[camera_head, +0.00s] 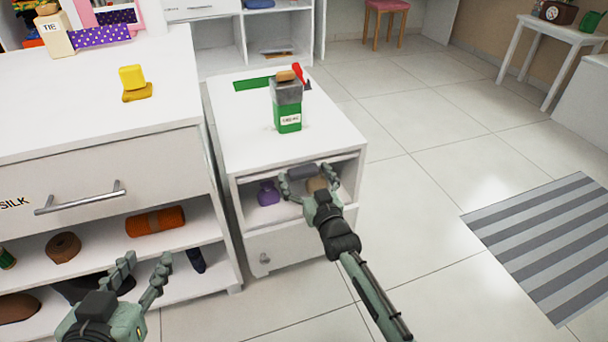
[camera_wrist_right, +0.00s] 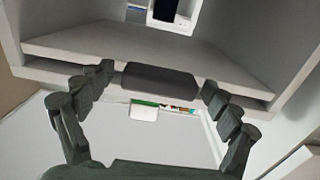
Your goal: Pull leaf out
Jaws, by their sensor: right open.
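The leaf appears to be the thin white board with a dark handle (camera_head: 302,171) under the top of the small white cabinet (camera_head: 235,130). In the right wrist view the dark handle (camera_wrist_right: 160,80) is a rounded block on the board's front edge. My right gripper (camera_head: 308,181) is open at the cabinet front, its fingers on either side of the handle. In the right wrist view gaps show between the fingers (camera_wrist_right: 158,97) and the handle's ends. My left gripper (camera_head: 147,263) is open and empty at the lower left, before the larger cabinet's shelves.
The larger cabinet (camera_head: 110,170) stands at left. The floor at right is clear, with a striped rug (camera_head: 550,245).

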